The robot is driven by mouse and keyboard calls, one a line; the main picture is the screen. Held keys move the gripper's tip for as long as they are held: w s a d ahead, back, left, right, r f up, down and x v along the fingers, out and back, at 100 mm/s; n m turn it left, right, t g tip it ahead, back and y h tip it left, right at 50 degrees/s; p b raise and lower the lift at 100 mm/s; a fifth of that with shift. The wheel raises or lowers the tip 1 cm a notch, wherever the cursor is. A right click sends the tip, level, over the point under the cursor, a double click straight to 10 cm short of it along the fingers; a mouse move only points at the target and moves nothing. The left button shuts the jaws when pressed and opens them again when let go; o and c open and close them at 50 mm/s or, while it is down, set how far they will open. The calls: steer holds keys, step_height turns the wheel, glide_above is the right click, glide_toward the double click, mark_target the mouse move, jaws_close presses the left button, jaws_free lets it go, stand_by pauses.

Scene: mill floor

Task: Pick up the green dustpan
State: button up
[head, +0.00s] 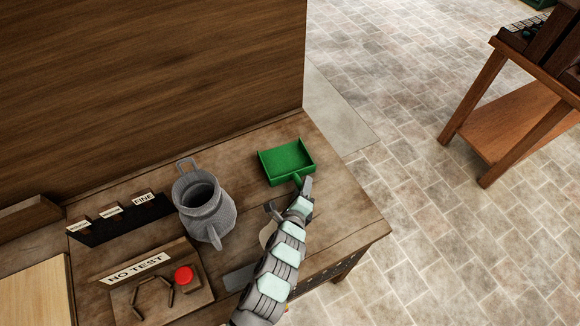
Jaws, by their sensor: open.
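The green dustpan (286,161) lies on the wooden table near its far right corner, in the head view. Its pan faces up, and its short handle (297,180) points toward the front, at my gripper. My gripper (290,197) is at the near side of the dustpan, with one finger beside the handle end. The jaws are open. Whether a finger touches the handle cannot be told from this view.
A grey pitcher (207,208) stands left of my gripper. A NO TEST panel with a red button (185,275) lies at the front left, and a dark labelled strip (112,219) is behind it. The table's right edge (350,180) is close to the dustpan. A wooden stand (510,130) is farther right.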

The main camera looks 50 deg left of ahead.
steer(key=shift+w+a+f, duration=0.1)
steer(key=shift+w, duration=0.05)
steer(key=shift+c, duration=0.3)
jaws_close()
stand_by(0.4)
